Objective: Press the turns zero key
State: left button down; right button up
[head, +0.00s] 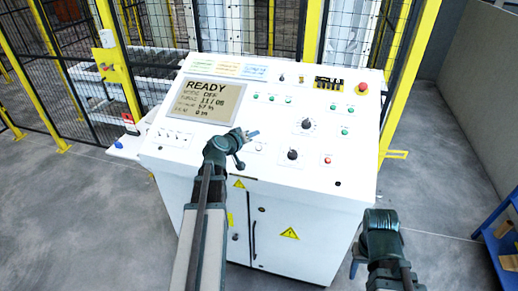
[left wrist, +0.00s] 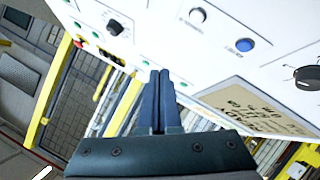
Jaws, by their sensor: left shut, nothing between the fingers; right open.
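The white control console (head: 200,155) stands in front of me with a sloped key panel. Its screen (head: 210,102) reads READY, with a turns line that looks like 11/08. My left gripper (head: 253,134) is shut and empty, just above the panel, right of and below the screen. In the left wrist view its closed fingers (left wrist: 160,95) point at the panel, apart from the blue key (left wrist: 244,45). A white round key (left wrist: 197,15) sits beside the blue one. Their labels are too small to read. My right gripper (head: 380,222) is off the console's lower right, its fingertips hidden.
Black knobs (head: 292,154), green lamps and a red emergency stop (head: 362,88) sit further right on the panel. Yellow fence posts (head: 408,70) stand behind. A blue shelf (head: 500,240) stands at the far right.

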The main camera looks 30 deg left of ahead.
pick_arm(q)
jog(key=shift+w+a+f+b, duration=0.15)
jog(key=shift+w+f+b, duration=0.45)
jog(key=shift+f+b, duration=0.7)
jog(key=shift+w+a+f+b, duration=0.15)
jog(key=shift+w+f+b, duration=0.4)
jog(key=shift+f+b, duration=0.8)
jog(key=shift+w+a+f+b, duration=0.15)
jog(key=shift+w+f+b, duration=0.45)
jog(key=shift+f+b, duration=0.7)
jog(key=shift+f, duration=0.1)
jog(key=shift+w+f+b, duration=0.2)
jog(key=shift+f+b, duration=0.1)
jog(key=shift+w+f+b, duration=0.1)
jog(key=shift+f+b, duration=0.25)
jog(key=shift+b, duration=0.05)
jog(key=shift+r, duration=0.15)
jog(key=shift+s+r+p, duration=0.3)
jog(key=shift+r+p, duration=0.3)
jog(key=shift+p, duration=0.2)
jog(key=r+p, duration=0.1)
jog(key=s+r+p, duration=0.1)
jog(key=r+p, duration=0.1)
jog(key=s+r+p, duration=0.1)
jog(key=shift+d+r+p, duration=0.25)
jog(key=shift+r+p, duration=0.05)
